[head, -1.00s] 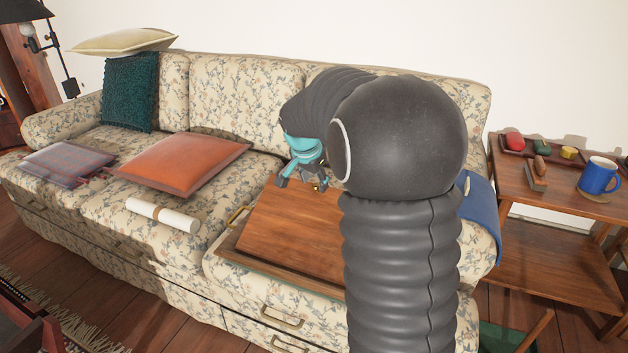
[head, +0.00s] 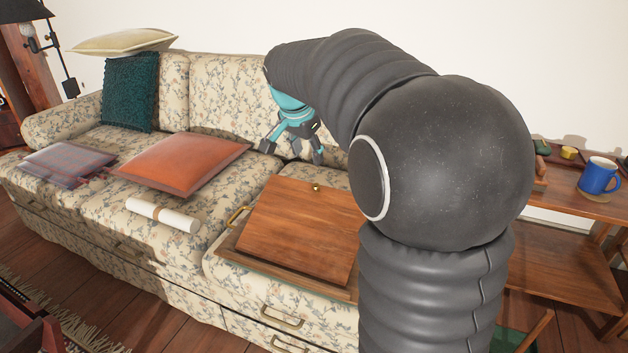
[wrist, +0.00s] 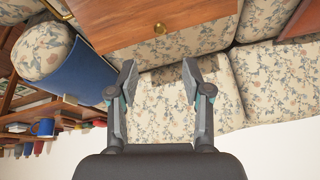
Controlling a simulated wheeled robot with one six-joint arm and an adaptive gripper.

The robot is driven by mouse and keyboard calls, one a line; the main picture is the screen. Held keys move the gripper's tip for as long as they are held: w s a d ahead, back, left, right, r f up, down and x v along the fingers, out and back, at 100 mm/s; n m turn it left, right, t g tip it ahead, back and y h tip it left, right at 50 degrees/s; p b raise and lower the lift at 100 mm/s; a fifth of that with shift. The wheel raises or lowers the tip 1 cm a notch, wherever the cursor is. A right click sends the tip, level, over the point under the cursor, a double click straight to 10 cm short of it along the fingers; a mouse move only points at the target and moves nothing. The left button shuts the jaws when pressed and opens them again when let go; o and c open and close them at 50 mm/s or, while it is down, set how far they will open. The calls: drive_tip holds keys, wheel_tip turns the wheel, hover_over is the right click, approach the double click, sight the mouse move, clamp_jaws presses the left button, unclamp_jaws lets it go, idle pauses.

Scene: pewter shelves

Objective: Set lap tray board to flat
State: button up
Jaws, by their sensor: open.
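The lap tray board (head: 295,230) is a brown wooden panel on the sofa's right seat, with a brass knob (head: 316,187) near its far edge. It looks tilted, with the far edge raised above its tray base (head: 228,250); the exact angle is hard to tell. A brass handle (head: 237,216) shows at the base's left side. My gripper (head: 293,150) is open and empty, above and behind the board by the backrest. In the wrist view the open fingers (wrist: 159,78) are apart from the board (wrist: 120,18) and its knob (wrist: 159,29). My arm hides the board's right side.
An orange cushion (head: 185,163) and a rolled white paper (head: 162,214) lie on the seats to the left. A blue cloth (wrist: 75,72) hangs over the sofa arm. A side table with a blue mug (head: 598,176) stands at the right.

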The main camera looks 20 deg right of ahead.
sight(316, 185)
drive_tip(key=shift+c, duration=1.4)
drive_tip(key=shift+a+f+b, duration=0.15)
drive_tip(key=shift+f+b, duration=0.2)
drive_tip(key=shift+b, duration=0.05)
drive_tip(key=c, duration=0.4)
drive_tip(key=shift+w+a+f+b, duration=0.2)
drive_tip(key=shift+a+b, duration=0.05)
drive_tip(key=shift+b, duration=0.4)
clamp_jaws()
drive_tip(key=w+d+f+n+b, duration=0.1)
drive_tip(key=f+n, duration=0.2)
drive_tip(key=n, duration=0.4)
drive_tip(key=w+d+f+n+b, duration=0.1)
drive_tip(key=f+n, duration=0.2)
drive_tip(key=n, duration=0.4)
drive_tip(key=w+d+f+n+b, duration=0.1)
drive_tip(key=d+f+n, duration=0.1)
drive_tip(key=f+n, duration=0.2)
drive_tip(key=shift+w+n, duration=0.25)
drive_tip(key=shift+n, duration=1.25)
